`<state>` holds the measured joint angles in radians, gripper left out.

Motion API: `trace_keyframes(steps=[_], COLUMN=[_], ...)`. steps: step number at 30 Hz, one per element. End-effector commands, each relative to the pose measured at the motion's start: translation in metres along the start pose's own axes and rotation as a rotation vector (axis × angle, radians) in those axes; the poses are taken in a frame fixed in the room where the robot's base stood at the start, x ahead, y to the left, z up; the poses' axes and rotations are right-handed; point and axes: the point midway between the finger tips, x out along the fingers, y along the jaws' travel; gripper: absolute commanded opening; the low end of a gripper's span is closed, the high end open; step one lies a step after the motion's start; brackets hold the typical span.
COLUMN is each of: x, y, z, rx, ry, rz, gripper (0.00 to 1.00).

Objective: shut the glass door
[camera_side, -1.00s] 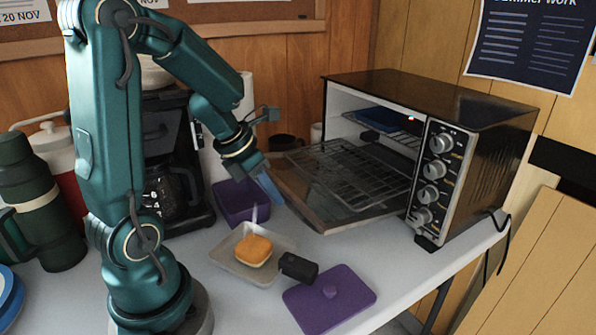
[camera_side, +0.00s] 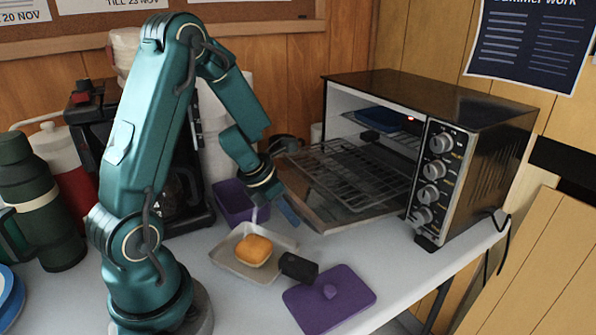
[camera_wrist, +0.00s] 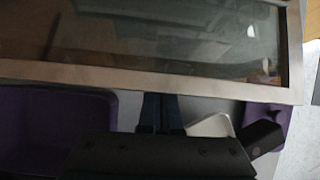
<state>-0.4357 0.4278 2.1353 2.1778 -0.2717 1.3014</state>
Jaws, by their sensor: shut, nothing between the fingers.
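The glass door (camera_side: 322,196) of the black toaster oven (camera_side: 470,102) hangs open, lowered toward the table. It shows large in the wrist view, where its metal frame edge (camera_wrist: 150,80) crosses the picture. My gripper (camera_side: 290,214) is shut and empty, fingers pointing down just beside the door's outer left edge. In the wrist view the fingertips (camera_wrist: 161,98) are close to the frame edge; I cannot tell whether they touch it. Inside the oven are a wire rack (camera_side: 365,172) and a blue tray (camera_side: 383,120).
A purple tub (camera_side: 232,199) and a coffee maker (camera_side: 185,188) stand behind.

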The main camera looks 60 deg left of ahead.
Motion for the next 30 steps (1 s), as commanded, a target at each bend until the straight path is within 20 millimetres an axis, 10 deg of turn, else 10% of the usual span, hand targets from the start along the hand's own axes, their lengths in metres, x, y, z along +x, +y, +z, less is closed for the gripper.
trace_keyframes(steps=[30], x=[-0.067], y=[-0.004], z=[0.054], rx=[0.004], ry=[-0.011], rz=[0.003], gripper=[0.00])
